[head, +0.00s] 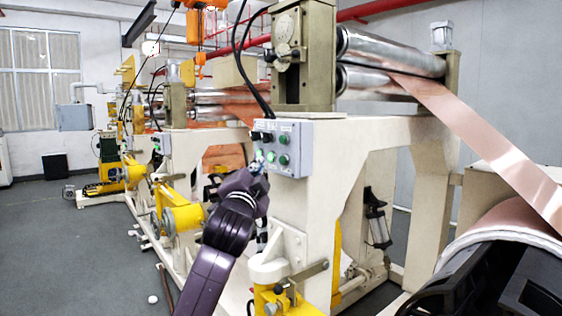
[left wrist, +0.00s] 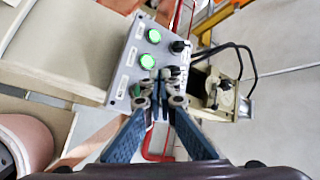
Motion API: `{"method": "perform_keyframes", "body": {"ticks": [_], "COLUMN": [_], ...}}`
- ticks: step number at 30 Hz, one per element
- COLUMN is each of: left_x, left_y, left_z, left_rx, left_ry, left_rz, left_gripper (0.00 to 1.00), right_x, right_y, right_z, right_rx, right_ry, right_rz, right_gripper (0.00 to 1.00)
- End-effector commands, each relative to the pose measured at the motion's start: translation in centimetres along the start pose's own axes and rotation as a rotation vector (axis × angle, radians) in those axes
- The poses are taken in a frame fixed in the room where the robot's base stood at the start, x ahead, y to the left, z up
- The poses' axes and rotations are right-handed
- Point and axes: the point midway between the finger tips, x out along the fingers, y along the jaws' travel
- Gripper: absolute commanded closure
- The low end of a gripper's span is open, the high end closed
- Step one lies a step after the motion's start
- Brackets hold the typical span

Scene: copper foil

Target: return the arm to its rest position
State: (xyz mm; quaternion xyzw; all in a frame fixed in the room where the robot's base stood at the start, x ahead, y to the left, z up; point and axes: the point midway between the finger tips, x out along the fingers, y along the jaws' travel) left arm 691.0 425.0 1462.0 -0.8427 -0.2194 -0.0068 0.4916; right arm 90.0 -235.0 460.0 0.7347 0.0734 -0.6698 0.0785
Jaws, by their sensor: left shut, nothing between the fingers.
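My left arm reaches up from the bottom of the head view, and my left gripper (head: 260,164) is at the left part of a grey control box (head: 300,148). In the left wrist view the two blue-grey fingers of my left gripper (left wrist: 161,84) come together at the tips, shut and empty. The tips are in front of the control box (left wrist: 122,75), close to its buttons. Two lit green buttons (left wrist: 150,48) and a black knob (left wrist: 180,46) show there. Whether the tips touch the panel I cannot tell. My right gripper is not in view.
The box is fixed to a cream machine frame (head: 350,140) with steel rollers (head: 385,52). A copper foil strip (head: 490,140) runs down to a roll at the right. Yellow machine parts (head: 185,216) stand left of my arm.

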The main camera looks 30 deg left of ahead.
Motion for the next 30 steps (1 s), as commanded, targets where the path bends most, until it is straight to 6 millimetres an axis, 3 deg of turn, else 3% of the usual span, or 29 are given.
{"method": "perform_keyframes", "body": {"ticks": [6,23,26,29,30], "left_x": [-1.0,-1.2,-1.8,-3.5,-4.6], "left_y": [-0.7,-0.2,2.5,7.8,10.4], "left_z": [0.7,0.8,1.5,2.9,3.6], "left_rx": [0.002,-0.002,-0.015,-0.044,-0.061], "left_ry": [0.0,-0.002,-0.015,-0.046,-0.063], "left_rz": [0.0,0.01,0.057,0.15,0.197], "left_gripper": [1.0,1.0,1.0,1.0,1.0], "right_x": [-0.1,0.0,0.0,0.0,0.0], "right_y": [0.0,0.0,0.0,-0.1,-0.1], "right_z": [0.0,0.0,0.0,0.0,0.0], "right_rx": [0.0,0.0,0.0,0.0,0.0], "right_ry": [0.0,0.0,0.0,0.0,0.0], "right_rz": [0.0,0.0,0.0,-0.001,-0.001], "right_gripper": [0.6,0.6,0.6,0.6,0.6]}}
